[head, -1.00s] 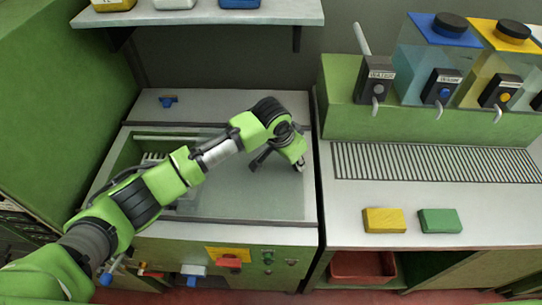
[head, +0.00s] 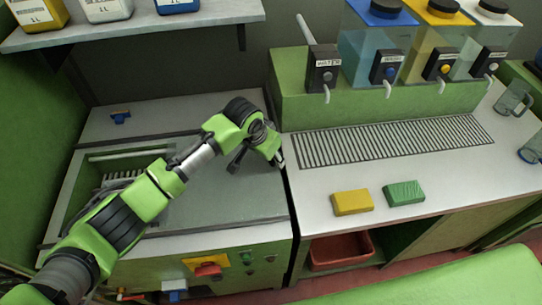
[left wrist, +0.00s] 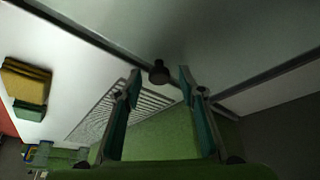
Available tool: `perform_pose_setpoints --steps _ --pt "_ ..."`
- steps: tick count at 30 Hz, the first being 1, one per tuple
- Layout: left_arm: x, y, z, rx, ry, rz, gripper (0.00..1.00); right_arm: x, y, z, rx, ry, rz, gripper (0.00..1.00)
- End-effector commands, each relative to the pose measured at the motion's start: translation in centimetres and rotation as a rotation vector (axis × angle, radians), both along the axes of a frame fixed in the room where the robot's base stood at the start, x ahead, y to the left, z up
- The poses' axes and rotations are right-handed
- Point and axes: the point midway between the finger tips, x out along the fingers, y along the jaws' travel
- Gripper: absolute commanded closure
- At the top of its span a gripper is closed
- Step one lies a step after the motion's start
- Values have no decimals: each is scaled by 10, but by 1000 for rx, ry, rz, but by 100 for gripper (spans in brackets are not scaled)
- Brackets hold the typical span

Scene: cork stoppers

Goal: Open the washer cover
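The washer (head: 215,250) is a green box with a grey top at the left of the head view. Its cover (head: 230,200) is a flat grey, glassy panel; toward the left a green interior with a white rack shows. My left gripper (head: 278,160) is over the cover's right end, and its fingers are small and partly hidden there. In the left wrist view the left gripper (left wrist: 158,88) is open, its two fingers apart. A dark round knob (left wrist: 158,72) shows in the gap between the fingertips, and neither finger visibly touches it. My right gripper is out of view.
Right of the washer, a counter has a drain grille (head: 390,142), a yellow sponge (head: 352,202) and a green sponge (head: 404,193). Liquid dispensers (head: 375,55) stand behind. A shelf with bottles (head: 105,10) hangs above the washer.

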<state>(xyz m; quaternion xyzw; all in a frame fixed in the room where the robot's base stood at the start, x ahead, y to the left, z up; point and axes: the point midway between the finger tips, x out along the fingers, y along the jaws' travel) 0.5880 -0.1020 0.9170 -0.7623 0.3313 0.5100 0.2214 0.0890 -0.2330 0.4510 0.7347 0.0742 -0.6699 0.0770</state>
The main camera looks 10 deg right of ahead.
Motion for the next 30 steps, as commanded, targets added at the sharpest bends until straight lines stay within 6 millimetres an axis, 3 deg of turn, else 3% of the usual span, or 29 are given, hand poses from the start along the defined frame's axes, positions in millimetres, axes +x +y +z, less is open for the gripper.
perform_pose_setpoints --steps 8,21,30 --pt "-2 4 12 -1 -1 0 64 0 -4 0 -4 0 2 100" --pt "-25 27 92 -2 -3 0 64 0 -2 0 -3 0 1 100" --pt "-31 34 111 0 0 0 64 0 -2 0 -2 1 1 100"
